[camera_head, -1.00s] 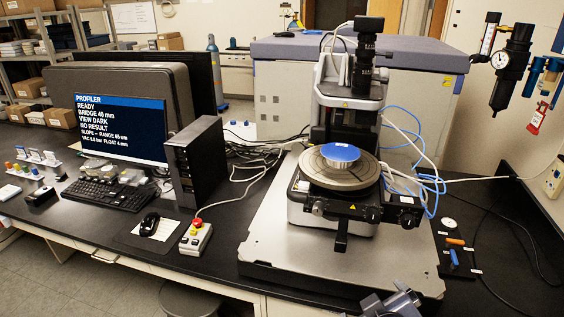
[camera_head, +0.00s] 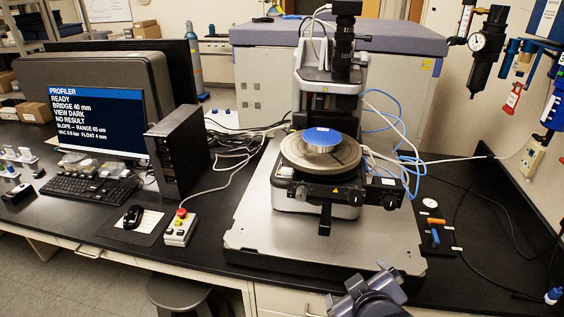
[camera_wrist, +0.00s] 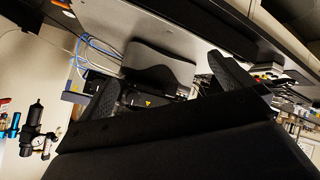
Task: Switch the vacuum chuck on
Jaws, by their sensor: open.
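The vacuum chuck (camera_head: 342,155) is a round grey disc on the profiler stage, with a blue-topped round piece (camera_head: 322,138) on it. To its right, a small black panel on the bench carries a round gauge (camera_head: 430,203), an orange lever (camera_head: 436,220) lying crosswise and a blue lever (camera_head: 435,237) pointing lengthwise. Their labels are too small to read. My gripper (camera_head: 383,270) is at the bottom of the head view, in front of the bench and apart from the levers. In the wrist view my gripper (camera_wrist: 168,88) has its fingers apart, with nothing between them.
The profiler's metal base plate (camera_head: 262,228) sits left of the levers. A control box with a red button (camera_head: 181,225) stands at left. Blue tubes (camera_head: 408,165) and black cables run behind and right of the levers.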

